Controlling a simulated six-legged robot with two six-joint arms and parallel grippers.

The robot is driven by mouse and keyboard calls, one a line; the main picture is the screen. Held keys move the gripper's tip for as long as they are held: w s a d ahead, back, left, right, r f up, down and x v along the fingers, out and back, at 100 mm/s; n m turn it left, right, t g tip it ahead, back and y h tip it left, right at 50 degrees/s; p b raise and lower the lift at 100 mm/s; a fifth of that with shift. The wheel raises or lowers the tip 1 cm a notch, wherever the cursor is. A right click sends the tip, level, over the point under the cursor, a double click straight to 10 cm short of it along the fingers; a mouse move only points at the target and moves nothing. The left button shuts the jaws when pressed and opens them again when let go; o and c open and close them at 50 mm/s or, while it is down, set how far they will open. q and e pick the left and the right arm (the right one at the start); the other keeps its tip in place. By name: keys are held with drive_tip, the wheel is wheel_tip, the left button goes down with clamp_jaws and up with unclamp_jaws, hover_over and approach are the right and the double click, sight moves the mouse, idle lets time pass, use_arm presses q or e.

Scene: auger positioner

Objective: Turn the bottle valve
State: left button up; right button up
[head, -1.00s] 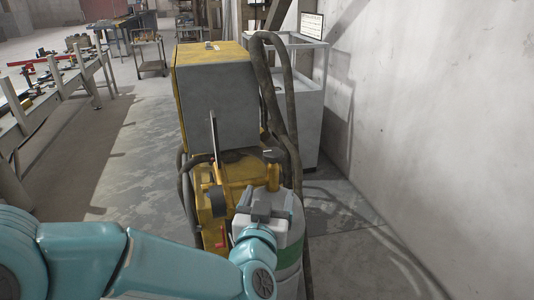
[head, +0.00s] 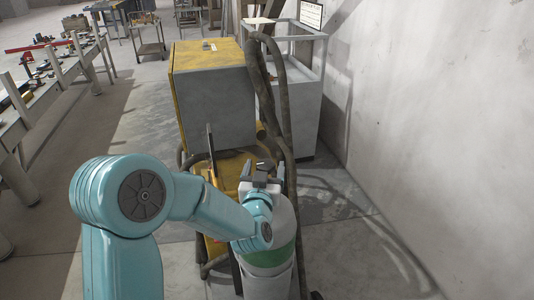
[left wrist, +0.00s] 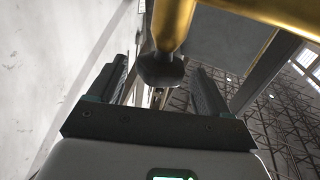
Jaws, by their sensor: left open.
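The bottle is a pale grey gas cylinder (head: 285,222) with a green band (head: 270,258), standing upright at the back of the yellow and grey machine. My left gripper (head: 262,172) is at the bottle's top and hides its valve in the head view. In the left wrist view, a dark valve knob (left wrist: 161,71) sits at the end of a brass-coloured stem (left wrist: 172,24). My left gripper (left wrist: 160,85) is open, with one finger on each side of the knob and visible gaps to both. My right gripper is not in view.
The machine (head: 213,95) with thick dark hoses (head: 283,90) stands just beyond the bottle. A grey cabinet (head: 307,100) and a bare wall (head: 430,120) are on the right. A long workbench (head: 30,105) is at the left. Floor between bench and machine is clear.

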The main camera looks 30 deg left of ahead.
sight(266, 160)
use_arm(q)
drive_tip(key=x, duration=0.3)
drive_tip(key=shift+w+a+p, duration=0.15)
drive_tip(key=shift+p, duration=0.25)
drive_tip(key=shift+w, duration=0.25)
drive_tip(key=c, duration=0.9)
drive_tip(key=shift+c, duration=0.2)
drive_tip(key=shift+y, duration=0.3)
